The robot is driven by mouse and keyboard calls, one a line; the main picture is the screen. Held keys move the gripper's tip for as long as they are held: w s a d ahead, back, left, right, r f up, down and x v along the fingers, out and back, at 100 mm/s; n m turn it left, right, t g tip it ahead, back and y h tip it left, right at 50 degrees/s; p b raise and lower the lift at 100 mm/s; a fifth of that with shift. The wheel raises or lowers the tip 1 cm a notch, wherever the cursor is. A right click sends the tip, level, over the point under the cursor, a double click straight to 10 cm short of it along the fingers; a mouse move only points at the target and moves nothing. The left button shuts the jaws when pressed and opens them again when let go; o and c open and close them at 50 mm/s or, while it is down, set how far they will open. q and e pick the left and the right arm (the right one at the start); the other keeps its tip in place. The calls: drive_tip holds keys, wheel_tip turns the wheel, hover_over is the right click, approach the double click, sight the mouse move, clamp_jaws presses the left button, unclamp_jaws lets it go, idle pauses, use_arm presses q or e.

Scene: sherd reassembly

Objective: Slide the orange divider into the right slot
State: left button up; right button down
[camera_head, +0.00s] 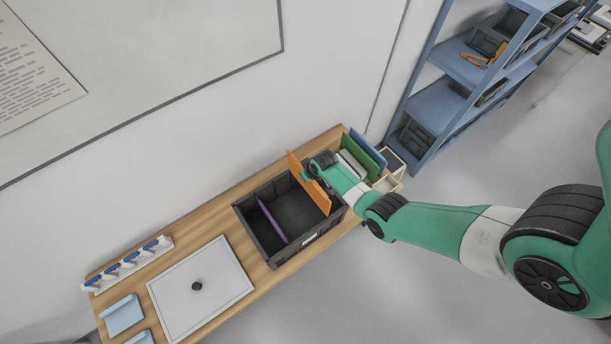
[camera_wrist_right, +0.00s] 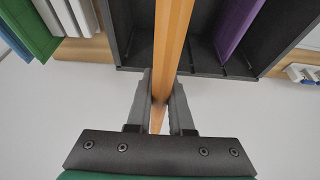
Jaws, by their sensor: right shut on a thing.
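The orange divider (camera_head: 310,184) is a thin upright panel at the right part of the dark crate (camera_head: 253,235) in the head view. My right gripper (camera_head: 316,173) is shut on the divider from its right side. In the right wrist view the divider (camera_wrist_right: 172,50) stands between the two fingers of the right gripper (camera_wrist_right: 160,100), over the crate's dark interior (camera_wrist_right: 145,50). Whether its lower edge sits in a slot cannot be told. A purple divider (camera_head: 271,220) stands in the left part of the crate. My left gripper is not in view.
Green (camera_head: 359,158) and blue (camera_head: 368,149) panels stand in a rack right of the crate. A white board with a dark knob (camera_head: 200,298) lies to the left. A blue shelf (camera_head: 436,105) stands beyond the table.

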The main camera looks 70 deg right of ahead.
sight(306, 188)
idle(0.6)
drive_tip(key=shift+f+b, duration=1.3)
drive_tip(key=shift+f+b, duration=3.95)
drive_tip(key=shift+f, duration=0.1)
wheel_tip(306, 188, down, 9)
drive_tip(key=b, duration=0.8)
drive_tip(key=shift+b, duration=0.3)
drive_tip(key=shift+r, duration=0.1)
drive_tip(key=c, duration=0.7)
unclamp_jaws()
drive_tip(key=shift+c, duration=0.2)
